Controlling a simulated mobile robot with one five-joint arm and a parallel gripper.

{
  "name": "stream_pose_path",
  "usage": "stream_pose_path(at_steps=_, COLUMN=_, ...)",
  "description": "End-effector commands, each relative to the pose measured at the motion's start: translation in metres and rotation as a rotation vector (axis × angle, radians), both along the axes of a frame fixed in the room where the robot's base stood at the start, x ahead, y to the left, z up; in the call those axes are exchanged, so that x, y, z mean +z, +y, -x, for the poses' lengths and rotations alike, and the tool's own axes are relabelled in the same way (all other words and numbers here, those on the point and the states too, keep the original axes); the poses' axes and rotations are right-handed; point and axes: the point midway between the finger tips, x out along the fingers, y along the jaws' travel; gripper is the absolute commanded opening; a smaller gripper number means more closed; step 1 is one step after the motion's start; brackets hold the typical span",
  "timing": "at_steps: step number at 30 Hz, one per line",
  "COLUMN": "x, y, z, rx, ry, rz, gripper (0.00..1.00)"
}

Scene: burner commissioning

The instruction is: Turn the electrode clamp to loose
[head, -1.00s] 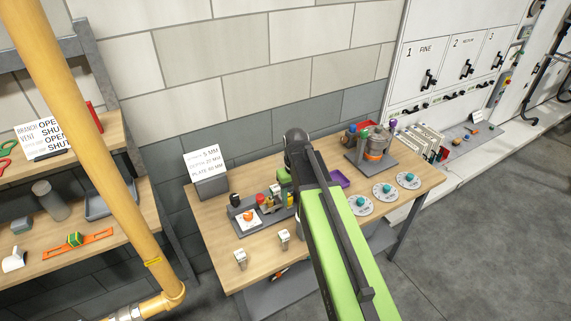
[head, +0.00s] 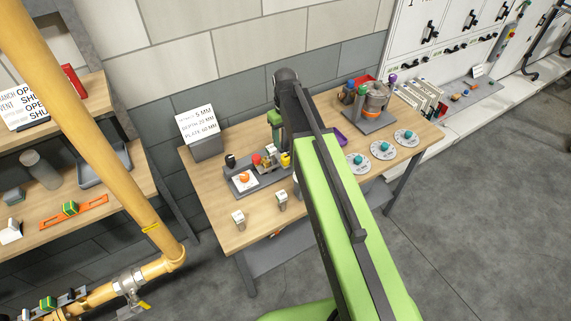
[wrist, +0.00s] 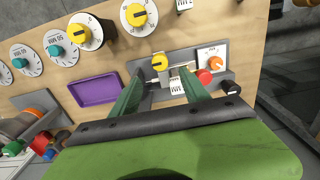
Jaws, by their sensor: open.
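A grey fixture (head: 270,178) lies on the wooden workbench, with an orange knob (head: 244,178) on a white plate, a red knob (head: 256,159) and yellow parts (head: 285,160). In the wrist view, the fixture shows its yellow knob (wrist: 159,62), red knob (wrist: 205,76), orange knob (wrist: 215,62) and a black knob (wrist: 230,87). I cannot read which one is the electrode clamp. My gripper (wrist: 163,76) is open and empty, its green fingers spread over the fixture near the yellow knob. In the head view, my arm hides part of the fixture and most of the gripper.
Several teal dials (head: 382,150) and a pot-like apparatus (head: 374,104) stand at the bench's right. A purple tray (wrist: 95,89) lies beside the fixture. Two small labelled blocks (head: 282,201) stand at the front, and a sign (head: 198,123) at the back. A yellow pipe (head: 105,130) crosses the left.

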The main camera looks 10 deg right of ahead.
Motion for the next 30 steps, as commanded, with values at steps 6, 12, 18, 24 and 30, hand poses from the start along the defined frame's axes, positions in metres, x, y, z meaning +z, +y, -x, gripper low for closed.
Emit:
stream_pose_path(at_steps=6, x=-0.057, y=-0.001, z=0.000, rx=-0.001, ry=0.000, rz=0.000, gripper=0.54)
stream_pose_path(at_steps=12, x=-0.094, y=-0.001, z=0.000, rx=-0.001, ry=0.000, rz=0.000, gripper=0.54)
stream_pose_path(at_steps=18, x=-0.106, y=-0.001, z=0.000, rx=-0.002, ry=0.000, rz=0.000, gripper=0.54)
stream_pose_path(at_steps=24, x=-0.103, y=-0.001, z=0.000, rx=-0.002, ry=0.000, rz=0.000, gripper=0.54)
stream_pose_path(at_steps=30, x=-0.103, y=-0.002, z=0.000, rx=-0.003, ry=0.000, rz=0.000, gripper=0.30)
